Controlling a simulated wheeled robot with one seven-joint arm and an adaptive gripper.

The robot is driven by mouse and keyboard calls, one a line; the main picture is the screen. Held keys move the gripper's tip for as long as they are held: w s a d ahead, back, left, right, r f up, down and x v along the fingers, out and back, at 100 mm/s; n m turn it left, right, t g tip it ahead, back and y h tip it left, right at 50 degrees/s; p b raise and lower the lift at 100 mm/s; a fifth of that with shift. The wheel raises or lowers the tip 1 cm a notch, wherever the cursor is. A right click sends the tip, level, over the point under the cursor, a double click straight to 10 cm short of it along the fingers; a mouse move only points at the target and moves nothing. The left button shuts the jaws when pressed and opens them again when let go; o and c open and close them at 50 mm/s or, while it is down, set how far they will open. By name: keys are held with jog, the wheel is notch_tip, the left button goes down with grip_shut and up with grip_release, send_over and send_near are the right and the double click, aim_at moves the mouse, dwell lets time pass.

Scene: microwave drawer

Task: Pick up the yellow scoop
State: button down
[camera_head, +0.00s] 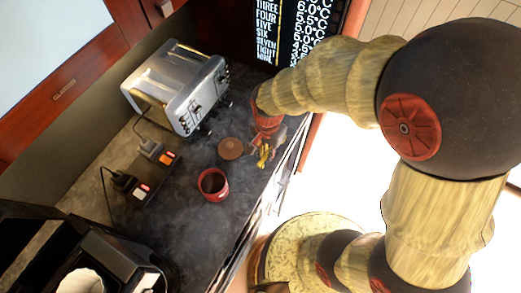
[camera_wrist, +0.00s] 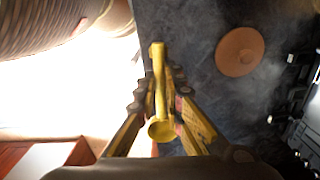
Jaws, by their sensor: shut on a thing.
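The yellow scoop (camera_wrist: 159,95) is between the fingers of my gripper (camera_wrist: 161,82) in the wrist view. Its long handle points up in the picture and its round bowl (camera_wrist: 162,130) is at the lower end, near the palm. The fingers are shut on the handle. In the head view the scoop (camera_head: 264,156) shows as a small yellow piece below my gripper (camera_head: 268,147), close to the counter's front edge. Whether the scoop touches the counter is hard to tell.
A brown round lid (camera_head: 231,148) lies left of my gripper, and a red open cup (camera_head: 213,185) stands nearer. A silver toaster (camera_head: 176,85) stands behind. A power strip (camera_head: 150,175) with plugs lies on the left. A black machine (camera_head: 75,255) is at lower left.

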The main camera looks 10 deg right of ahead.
jog(key=s+d+r+p, duration=0.1)
jog(key=s+d+r, duration=0.3)
jog(key=s, duration=0.5)
jog(key=shift+r, duration=0.5)
jog(key=shift+d, duration=0.2)
